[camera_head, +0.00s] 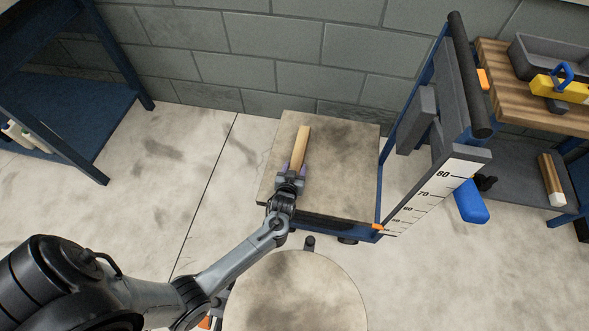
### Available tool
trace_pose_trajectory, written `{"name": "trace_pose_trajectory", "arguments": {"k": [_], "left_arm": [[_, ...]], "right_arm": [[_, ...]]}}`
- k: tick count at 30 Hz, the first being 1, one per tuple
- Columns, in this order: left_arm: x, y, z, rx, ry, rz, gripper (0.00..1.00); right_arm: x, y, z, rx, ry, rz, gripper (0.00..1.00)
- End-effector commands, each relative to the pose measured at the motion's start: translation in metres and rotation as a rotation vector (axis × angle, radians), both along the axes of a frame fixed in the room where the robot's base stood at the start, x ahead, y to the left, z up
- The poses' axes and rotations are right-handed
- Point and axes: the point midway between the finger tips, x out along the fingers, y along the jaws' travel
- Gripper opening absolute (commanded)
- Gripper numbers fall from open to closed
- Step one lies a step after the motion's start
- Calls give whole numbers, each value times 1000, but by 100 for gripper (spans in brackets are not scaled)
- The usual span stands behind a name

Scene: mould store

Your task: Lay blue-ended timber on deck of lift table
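A pale timber (301,148) is over the deck of the lift table (345,155), left of its middle, its length running toward the wall. No blue end shows on it; its near end is hidden by my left gripper. My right gripper is not in view.
A scale post (440,190) stands at the lift table's right. A round top (295,295) is in front. A wooden bench (505,75) at right holds a grey tray and yellow tool; a white-ended timber (551,180) lies below. A blue rack (75,110) stands at left.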

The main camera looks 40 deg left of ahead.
Motion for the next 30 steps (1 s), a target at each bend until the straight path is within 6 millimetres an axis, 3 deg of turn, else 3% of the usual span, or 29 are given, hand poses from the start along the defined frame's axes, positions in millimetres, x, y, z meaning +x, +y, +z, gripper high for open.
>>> {"name": "trace_pose_trajectory", "arguments": {"k": [1,4,16,30], "left_arm": [[0,0,0,0,0,0,63],[0,0,0,0,0,0,78],[-3,-2,5,-1,1,-1,78],[-65,-36,36,-3,2,-1,78]], "right_arm": [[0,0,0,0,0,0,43],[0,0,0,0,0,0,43],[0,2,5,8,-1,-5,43],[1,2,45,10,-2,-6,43]]}}
